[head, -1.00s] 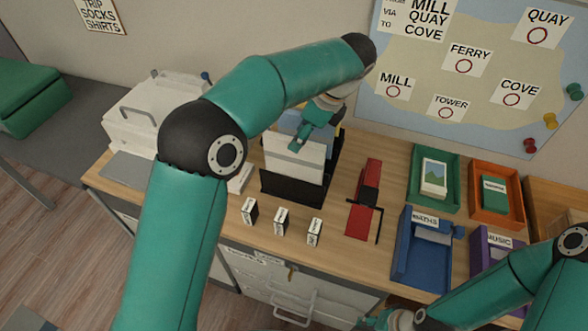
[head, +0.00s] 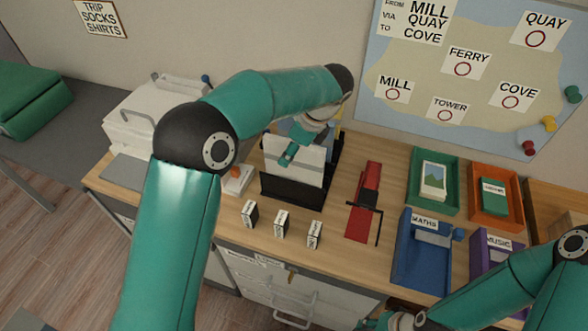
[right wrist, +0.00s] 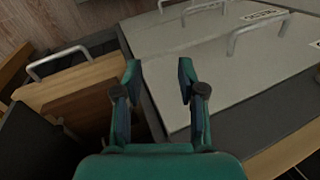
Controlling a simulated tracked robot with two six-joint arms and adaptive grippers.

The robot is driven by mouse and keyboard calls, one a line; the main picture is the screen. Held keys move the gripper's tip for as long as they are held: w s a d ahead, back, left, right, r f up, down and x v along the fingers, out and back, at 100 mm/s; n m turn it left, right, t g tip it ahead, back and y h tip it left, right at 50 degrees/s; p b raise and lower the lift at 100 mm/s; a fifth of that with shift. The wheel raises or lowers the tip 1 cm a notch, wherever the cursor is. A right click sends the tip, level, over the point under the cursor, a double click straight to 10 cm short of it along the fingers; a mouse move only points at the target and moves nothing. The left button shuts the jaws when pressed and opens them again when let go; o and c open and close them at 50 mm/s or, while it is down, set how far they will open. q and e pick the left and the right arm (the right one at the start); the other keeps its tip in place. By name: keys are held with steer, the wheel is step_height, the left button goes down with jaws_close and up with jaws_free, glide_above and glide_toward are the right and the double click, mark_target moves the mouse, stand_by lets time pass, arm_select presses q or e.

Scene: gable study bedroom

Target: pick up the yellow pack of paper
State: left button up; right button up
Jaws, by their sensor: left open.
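I cannot clearly make out a yellow pack of paper in the head view. A black rack (head: 290,190) on the desk holds a white sheet or folder (head: 292,172); blue and a little yellowish material shows behind it, mostly hidden by my left arm. My left gripper (head: 287,157) is open at the top edge of the white sheet; whether it touches is unclear. My right gripper (right wrist: 159,68) is open and empty in the right wrist view, in front of grey drawer fronts with handles; it is low at the bottom of the head view.
Several small boxes (head: 281,222) stand in front of the rack. A red and black tool (head: 365,200) lies to its right. Farther right are green (head: 415,190), orange (head: 475,205), blue (head: 400,260) and purple trays. A white printer (head: 135,125) stands at left.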

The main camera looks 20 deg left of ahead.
arm_select(q)
steer(key=shift+f, duration=0.25)
stand_by(0.3)
jaws_close()
stand_by(0.4)
